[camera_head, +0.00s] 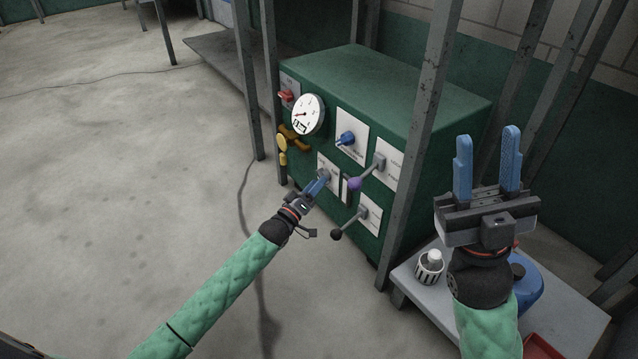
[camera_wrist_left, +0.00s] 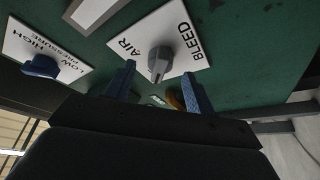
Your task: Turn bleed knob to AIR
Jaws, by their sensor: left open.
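The grey bleed knob (camera_wrist_left: 160,63) sits on a white plate (camera_wrist_left: 142,38) on the green panel. In the left wrist view AIR is printed left of the knob and BLEED right of it. The knob's ridge points mostly down in that view, towards my gripper. My left gripper (camera_wrist_left: 157,85) is open, with one blue finger to each side of the knob; I cannot tell whether they touch it. In the head view the left gripper (camera_head: 318,184) is at the lower front of the green box (camera_head: 400,85) and partly hides the knob. My right gripper (camera_head: 486,150) is open and empty.
A blue pressure knob (camera_head: 346,138), a purple-ended lever (camera_head: 356,183) and a black-ended lever (camera_head: 338,234) are close to the left gripper. A gauge (camera_head: 308,114) is above. Grey posts (camera_head: 420,140) frame the box. A low shelf (camera_head: 410,285) holds bottles.

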